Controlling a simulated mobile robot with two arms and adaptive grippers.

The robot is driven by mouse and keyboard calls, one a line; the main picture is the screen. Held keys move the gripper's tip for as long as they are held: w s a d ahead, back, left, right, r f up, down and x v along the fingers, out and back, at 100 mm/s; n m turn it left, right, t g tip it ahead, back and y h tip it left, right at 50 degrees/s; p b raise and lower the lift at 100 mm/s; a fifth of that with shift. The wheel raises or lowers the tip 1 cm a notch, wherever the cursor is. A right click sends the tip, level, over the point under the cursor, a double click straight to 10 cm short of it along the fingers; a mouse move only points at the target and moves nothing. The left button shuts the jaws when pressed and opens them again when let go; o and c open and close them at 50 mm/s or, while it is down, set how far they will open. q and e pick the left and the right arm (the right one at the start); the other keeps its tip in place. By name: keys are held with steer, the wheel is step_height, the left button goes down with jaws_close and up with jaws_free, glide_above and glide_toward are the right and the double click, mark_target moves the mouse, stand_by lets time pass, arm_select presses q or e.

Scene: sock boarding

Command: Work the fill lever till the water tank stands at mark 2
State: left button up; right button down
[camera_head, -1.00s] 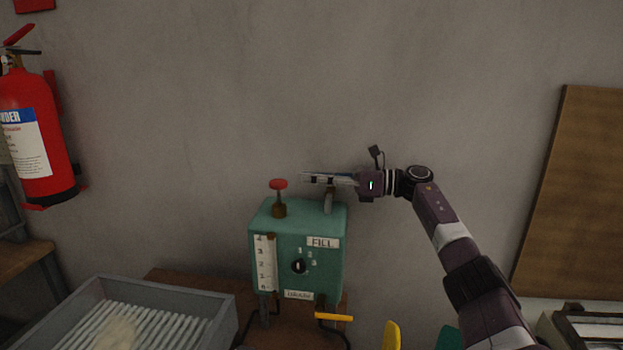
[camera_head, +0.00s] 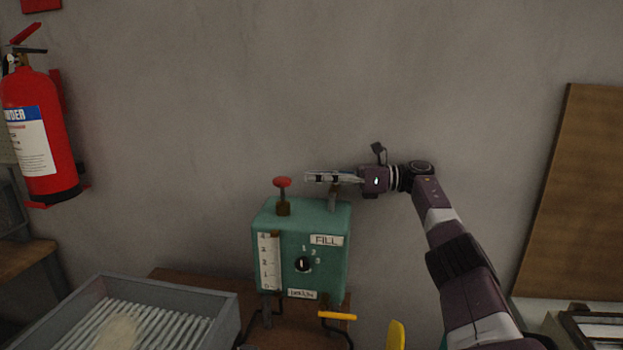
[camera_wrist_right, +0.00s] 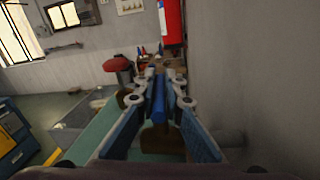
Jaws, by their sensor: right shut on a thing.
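The green water tank box (camera_head: 331,267) stands on a brown table by the wall. It has a FILL label (camera_head: 327,240), a black dial (camera_head: 303,264) and a white level scale (camera_head: 269,262) on its front. The water level on the scale is too small to read. The fill lever (camera_head: 333,199) rises at the top right of the box. My right gripper (camera_head: 318,177) is above it, shut on its handle. In the right wrist view a blue bar, the lever's handle (camera_wrist_right: 159,100), sits between the fingers. My left gripper is out of view.
A red knob (camera_head: 282,182) stands on the box's top left. A yellow-handled lever (camera_head: 337,315) sticks out below the box. A grey ribbed tray (camera_head: 222,318) is at the lower left. A fire extinguisher (camera_head: 62,150) hangs at the left. The wall is close behind.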

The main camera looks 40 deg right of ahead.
steer(key=c, duration=2)
jaws_free()
steer(key=shift+s, duration=0.1)
step_height(320, 180, up, 10)
steer(key=shift+f, duration=0.1)
